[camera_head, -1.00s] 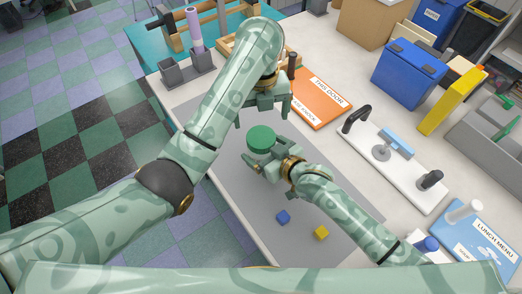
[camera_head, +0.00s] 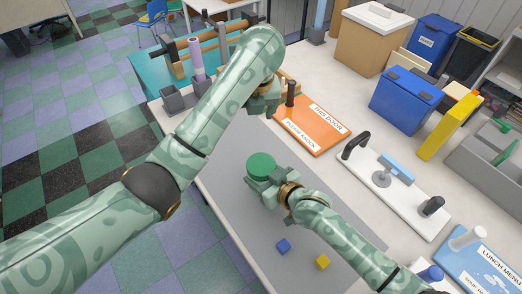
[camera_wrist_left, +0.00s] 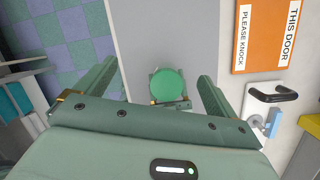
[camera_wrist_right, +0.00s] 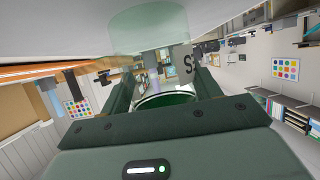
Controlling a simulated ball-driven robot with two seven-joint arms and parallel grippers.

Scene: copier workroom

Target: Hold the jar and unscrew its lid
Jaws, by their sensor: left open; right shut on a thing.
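The jar's round green lid (camera_head: 261,166) shows over the grey mat, and my right gripper (camera_head: 268,187) is shut around the jar below it. The jar's body is mostly hidden by that gripper in the head view. In the right wrist view a curved green-rimmed part of the jar (camera_wrist_right: 166,98) shows between the fingers. My left gripper (camera_head: 262,108) is open and empty, beyond the lid in the head view and apart from it. In the left wrist view the lid (camera_wrist_left: 167,85) lies between and below the two spread fingers. The lid sits on the jar.
An orange sign (camera_head: 312,128) lies beyond the mat. A white board with handles (camera_head: 398,190) is to the right. Grey holders (camera_head: 182,98) stand at the far left corner.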

